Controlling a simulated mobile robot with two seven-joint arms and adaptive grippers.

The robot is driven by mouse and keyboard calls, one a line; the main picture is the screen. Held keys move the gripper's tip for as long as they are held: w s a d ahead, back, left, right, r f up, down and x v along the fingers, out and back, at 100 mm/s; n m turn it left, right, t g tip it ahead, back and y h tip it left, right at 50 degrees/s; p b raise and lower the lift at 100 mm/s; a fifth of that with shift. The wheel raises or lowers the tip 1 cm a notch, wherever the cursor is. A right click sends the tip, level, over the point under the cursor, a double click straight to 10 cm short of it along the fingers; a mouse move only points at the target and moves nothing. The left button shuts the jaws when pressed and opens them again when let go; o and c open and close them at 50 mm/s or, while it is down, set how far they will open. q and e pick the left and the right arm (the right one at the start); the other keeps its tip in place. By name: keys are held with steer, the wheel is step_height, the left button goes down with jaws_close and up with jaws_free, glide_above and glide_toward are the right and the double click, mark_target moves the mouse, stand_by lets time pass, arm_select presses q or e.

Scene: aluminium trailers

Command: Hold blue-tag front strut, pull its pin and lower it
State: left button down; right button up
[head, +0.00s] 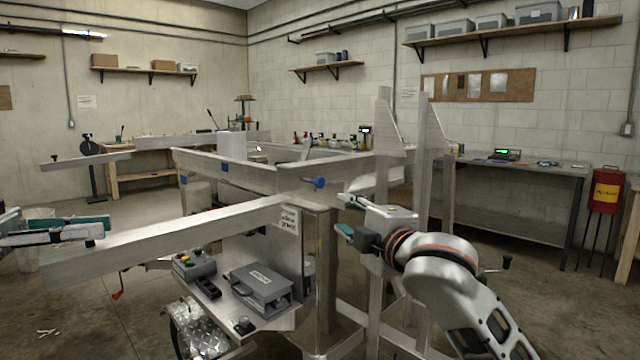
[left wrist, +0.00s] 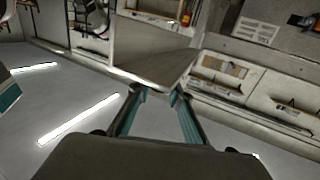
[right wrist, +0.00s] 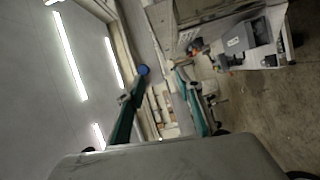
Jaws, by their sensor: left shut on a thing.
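The long aluminium front strut (head: 170,238) reaches out from the trailer frame's near corner toward the lower left. My left gripper (head: 97,232) is shut on it near its outer end; the left wrist view shows the strut (left wrist: 155,72) between the fingertips. A pin with a round blue knob (head: 319,182) sticks out at the frame corner, near the strut's inner end. My right gripper (head: 343,214) is open and empty, below and right of the knob. In the right wrist view the knob (right wrist: 143,70) lies beyond the spread fingers. A blue tag (head: 225,167) shows on the frame side.
A shelf with a grey case (head: 262,286) and a button box (head: 192,264) sits below the strut. Upright aluminium posts (head: 382,170) stand behind my right arm. A workbench (head: 520,175) runs along the right wall. Open floor lies at the left.

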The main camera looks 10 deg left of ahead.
steer(key=n, duration=0.1)
glide_toward(321, 183)
steer(key=x, duration=1)
steer(key=shift+w+a, duration=0.15)
steer(key=shift+w, duration=0.15)
